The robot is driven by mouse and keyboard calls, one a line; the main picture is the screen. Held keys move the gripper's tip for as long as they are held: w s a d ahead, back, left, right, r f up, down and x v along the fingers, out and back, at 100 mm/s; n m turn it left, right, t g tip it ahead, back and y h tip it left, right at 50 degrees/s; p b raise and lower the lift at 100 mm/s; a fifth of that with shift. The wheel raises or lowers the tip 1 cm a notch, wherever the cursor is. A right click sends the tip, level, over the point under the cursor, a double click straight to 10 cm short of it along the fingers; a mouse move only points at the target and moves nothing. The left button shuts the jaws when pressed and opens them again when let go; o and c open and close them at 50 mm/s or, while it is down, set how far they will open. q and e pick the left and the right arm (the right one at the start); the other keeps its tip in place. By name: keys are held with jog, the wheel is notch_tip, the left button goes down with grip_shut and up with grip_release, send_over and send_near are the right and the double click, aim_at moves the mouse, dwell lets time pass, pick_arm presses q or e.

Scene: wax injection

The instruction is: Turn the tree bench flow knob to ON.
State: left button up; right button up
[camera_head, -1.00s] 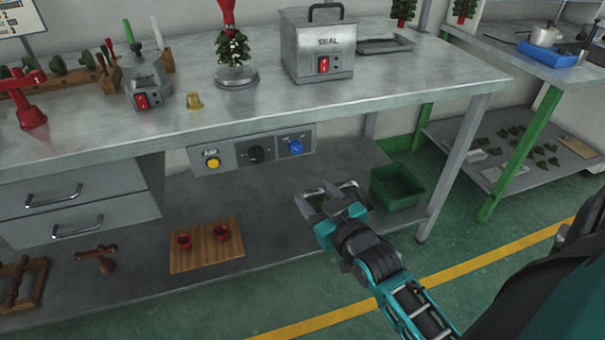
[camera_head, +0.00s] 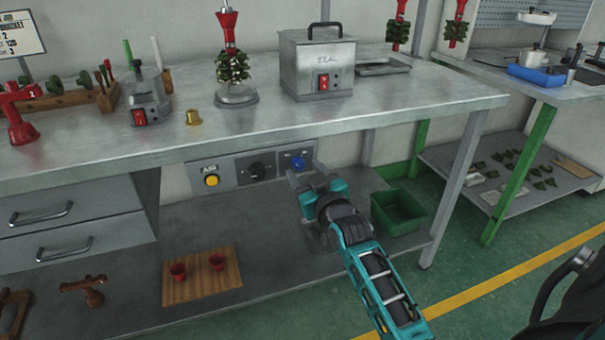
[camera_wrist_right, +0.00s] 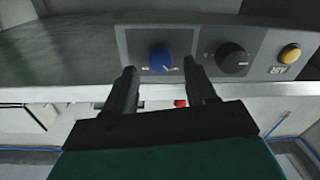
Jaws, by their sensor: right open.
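The blue knob (camera_head: 298,163) is on the right part of a grey panel (camera_head: 222,168) under the bench's front edge. In the right wrist view the blue knob (camera_wrist_right: 160,58) lies just beyond and between my fingertips; its label is too small to read. My right gripper (camera_head: 306,176) is open and empty, close in front of the knob; it also shows in the right wrist view (camera_wrist_right: 160,76). I cannot tell if a fingertip touches the knob. A black knob (camera_head: 257,171) and a yellow button (camera_head: 211,181) share the panel. My left gripper is not in view.
The bench top (camera_head: 290,122) overhangs the panel. A SEAL box (camera_head: 318,75) and a small heater pot (camera_head: 145,97) stand on it. The lower shelf (camera_head: 130,262) holds a wooden board (camera_head: 203,288) with two red cups. A green bin (camera_head: 398,212) stands right of my right gripper.

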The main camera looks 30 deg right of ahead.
aim_at(298, 164)
jog(key=shift+w+d, duration=0.15)
jog(key=shift+w, duration=0.95)
jog(key=shift+c, duration=0.4)
grip_shut()
